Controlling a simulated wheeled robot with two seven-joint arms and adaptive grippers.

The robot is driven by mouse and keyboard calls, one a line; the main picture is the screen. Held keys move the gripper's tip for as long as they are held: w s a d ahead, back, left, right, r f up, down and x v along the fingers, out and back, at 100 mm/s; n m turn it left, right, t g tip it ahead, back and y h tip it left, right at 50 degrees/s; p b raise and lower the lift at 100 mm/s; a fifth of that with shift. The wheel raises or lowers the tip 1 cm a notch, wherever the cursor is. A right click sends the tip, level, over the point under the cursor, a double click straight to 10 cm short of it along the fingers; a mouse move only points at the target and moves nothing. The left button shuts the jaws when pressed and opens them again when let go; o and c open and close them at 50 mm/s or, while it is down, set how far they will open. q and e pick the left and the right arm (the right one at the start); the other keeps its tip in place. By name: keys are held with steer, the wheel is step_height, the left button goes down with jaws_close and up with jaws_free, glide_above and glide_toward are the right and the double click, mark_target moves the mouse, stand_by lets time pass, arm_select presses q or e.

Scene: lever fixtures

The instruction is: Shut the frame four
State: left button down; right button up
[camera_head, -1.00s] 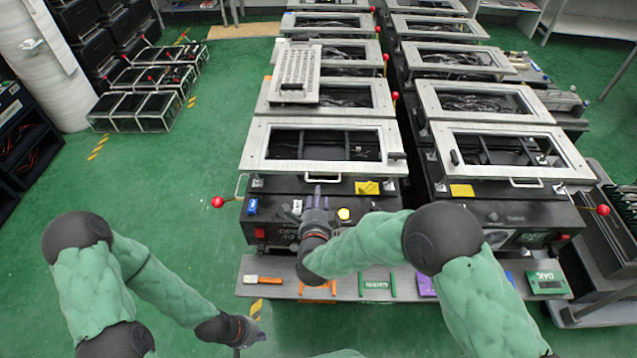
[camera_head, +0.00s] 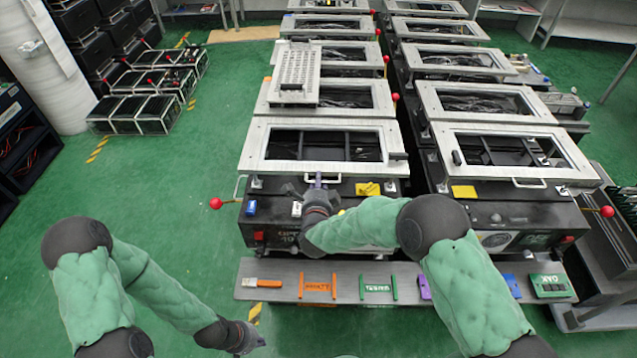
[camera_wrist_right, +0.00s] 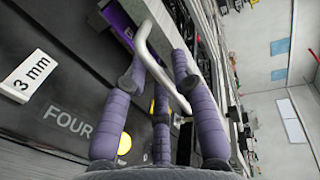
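Frame four (camera_head: 265,153) is the pale metal frame on the near left fixture; a gap shows between its front edge and the black box (camera_head: 275,225). The box carries the word FOUR (camera_wrist_right: 68,122) in the right wrist view. A silver bar handle (camera_head: 332,180) hangs at the frame's front edge. My right gripper (camera_head: 318,186) is at this handle. In the right wrist view, the spread purple fingers (camera_wrist_right: 170,95) stand on both sides of the handle (camera_wrist_right: 158,66), not visibly closed on it. My left gripper (camera_head: 258,340) hangs low over the floor, its opening unclear.
A red-knobbed lever (camera_head: 216,203) sticks out left of the box. A similar fixture with a frame (camera_head: 515,183) stands close on the right. A shelf (camera_head: 345,290) with several coloured tools runs along the front. Green floor (camera_head: 160,200) is clear at left.

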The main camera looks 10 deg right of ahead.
jaws_close()
steer(key=shift+r+p, duration=0.35)
steer(key=shift+r, duration=0.8)
steer(key=shift+f, duration=0.15)
steer(key=o, duration=0.6)
jaws_free()
steer(key=v, duration=1.2)
